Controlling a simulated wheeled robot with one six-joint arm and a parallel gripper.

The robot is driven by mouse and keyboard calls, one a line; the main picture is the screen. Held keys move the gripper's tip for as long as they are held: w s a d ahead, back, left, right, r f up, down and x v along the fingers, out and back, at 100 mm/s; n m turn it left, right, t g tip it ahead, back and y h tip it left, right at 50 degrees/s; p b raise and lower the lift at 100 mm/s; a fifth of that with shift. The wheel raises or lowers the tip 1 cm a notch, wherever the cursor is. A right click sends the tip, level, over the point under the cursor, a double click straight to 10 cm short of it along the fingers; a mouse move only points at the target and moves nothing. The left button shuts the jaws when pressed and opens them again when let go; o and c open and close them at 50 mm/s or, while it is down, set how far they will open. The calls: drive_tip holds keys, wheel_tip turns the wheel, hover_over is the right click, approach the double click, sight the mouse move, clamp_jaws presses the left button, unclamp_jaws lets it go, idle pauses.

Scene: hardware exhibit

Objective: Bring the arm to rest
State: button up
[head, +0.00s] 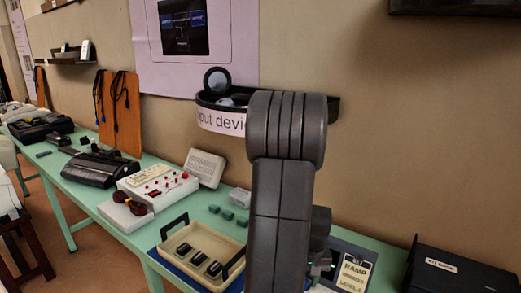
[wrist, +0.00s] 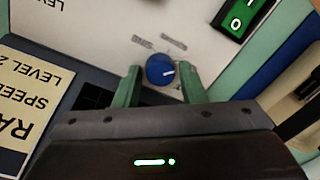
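My gripper (wrist: 160,84) shows in the wrist view with its two green fingers apart. A blue round knob (wrist: 160,70) with a white pointer mark sits between the fingertips, on a white panel (wrist: 95,28). I cannot tell whether the fingers touch the knob; a gap seems to show on both sides. In the head view my arm rises in the middle of the picture and bends down toward the table (head: 108,215). It hides most of the gripper and the knob there.
A green switch (wrist: 245,12) is on the panel near the knob. In the head view a beige tray with black handles (head: 173,246) stands left of my arm, and a black box (head: 455,270) stands right. A wall shelf (head: 333,106) is behind the arm.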

wheel_tip(320, 180, up, 14)
wheel_tip(320, 180, down, 14)
drive_tip(key=shift+f, duration=0.15)
drive_tip(key=shift+w+r+n, duration=0.1)
drive_tip(key=shift+r+n, duration=0.1)
drive_tip(key=shift+n, duration=0.2)
drive_tip(key=shift+n+p, duration=0.4)
drive_tip(key=shift+n, duration=0.4)
drive_tip(key=n+p, duration=0.2)
drive_tip(key=n, duration=0.4)
drive_tip(key=shift+a+n, duration=0.1)
drive_tip(key=shift+n, duration=0.2)
wheel_tip(320, 180, up, 12)
drive_tip(key=shift+w+d+f, duration=0.15)
drive_tip(key=shift+d+f, duration=0.1)
